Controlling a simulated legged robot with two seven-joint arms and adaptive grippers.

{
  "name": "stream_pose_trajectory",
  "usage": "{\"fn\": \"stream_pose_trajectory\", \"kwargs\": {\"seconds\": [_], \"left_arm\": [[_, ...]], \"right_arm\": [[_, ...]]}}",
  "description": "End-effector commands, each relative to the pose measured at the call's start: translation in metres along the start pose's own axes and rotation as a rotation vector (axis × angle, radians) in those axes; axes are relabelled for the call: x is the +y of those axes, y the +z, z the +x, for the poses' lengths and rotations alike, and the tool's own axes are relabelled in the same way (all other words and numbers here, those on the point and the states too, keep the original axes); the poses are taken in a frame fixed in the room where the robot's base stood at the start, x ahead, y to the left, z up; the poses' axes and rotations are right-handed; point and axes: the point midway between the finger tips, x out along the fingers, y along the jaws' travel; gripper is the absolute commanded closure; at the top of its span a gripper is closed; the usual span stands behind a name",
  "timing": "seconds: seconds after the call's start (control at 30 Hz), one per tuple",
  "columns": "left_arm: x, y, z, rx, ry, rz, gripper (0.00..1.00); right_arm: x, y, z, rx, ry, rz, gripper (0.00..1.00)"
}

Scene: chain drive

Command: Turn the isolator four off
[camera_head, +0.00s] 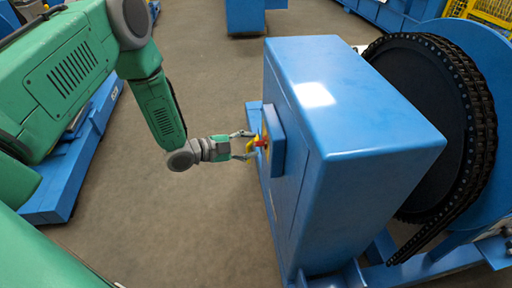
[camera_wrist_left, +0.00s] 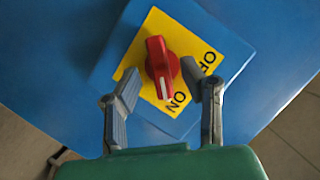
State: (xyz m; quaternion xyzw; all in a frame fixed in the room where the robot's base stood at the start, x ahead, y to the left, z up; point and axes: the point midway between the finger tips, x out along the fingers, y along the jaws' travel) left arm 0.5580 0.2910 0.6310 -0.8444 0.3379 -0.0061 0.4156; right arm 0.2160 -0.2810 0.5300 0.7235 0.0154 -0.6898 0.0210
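The isolator is a red rotary knob (camera_wrist_left: 161,66) on a yellow plate (camera_wrist_left: 178,37) marked ON and OFF, set on a blue box face. In the left wrist view the white mark on the knob points down, near the ON label. In the head view the knob (camera_head: 262,142) shows small on the side of the blue cabinet (camera_head: 345,100). My left gripper (camera_head: 248,145) is open in front of it. In the left wrist view its fingers (camera_wrist_left: 160,97) are spread either side of the knob's lower part, with gaps visible. My right gripper is out of view.
A large black chain wheel (camera_head: 425,120) stands behind the cabinet at the right. A blue frame (camera_head: 62,185) lies on the floor at the left. The brown floor (camera_head: 190,230) in front of the cabinet is clear. More blue machinery (camera_head: 245,15) stands at the back.

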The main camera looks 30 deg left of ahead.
Motion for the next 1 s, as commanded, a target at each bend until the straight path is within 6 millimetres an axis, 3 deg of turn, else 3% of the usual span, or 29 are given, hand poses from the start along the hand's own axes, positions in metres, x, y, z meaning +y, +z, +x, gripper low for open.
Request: {"fn": "stream_pose_trajectory", "kwargs": {"seconds": [0.2, 0.5, 0.6, 1.0], "left_arm": [[0.0, 0.0, 0.019, -0.001, 0.0, 0.0, 0.64], [0.0, 0.0, 0.02, -0.001, 0.0, -0.001, 0.64], [0.0, 0.0, 0.02, -0.001, 0.0, -0.001, 0.99], [0.0, 0.0, 0.019, -0.002, 0.013, -0.029, 1.0]], "right_arm": [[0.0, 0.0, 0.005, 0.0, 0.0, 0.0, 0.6], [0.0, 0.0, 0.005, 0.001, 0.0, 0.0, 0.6], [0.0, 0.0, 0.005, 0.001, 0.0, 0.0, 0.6], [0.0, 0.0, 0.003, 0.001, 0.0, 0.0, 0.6]]}}
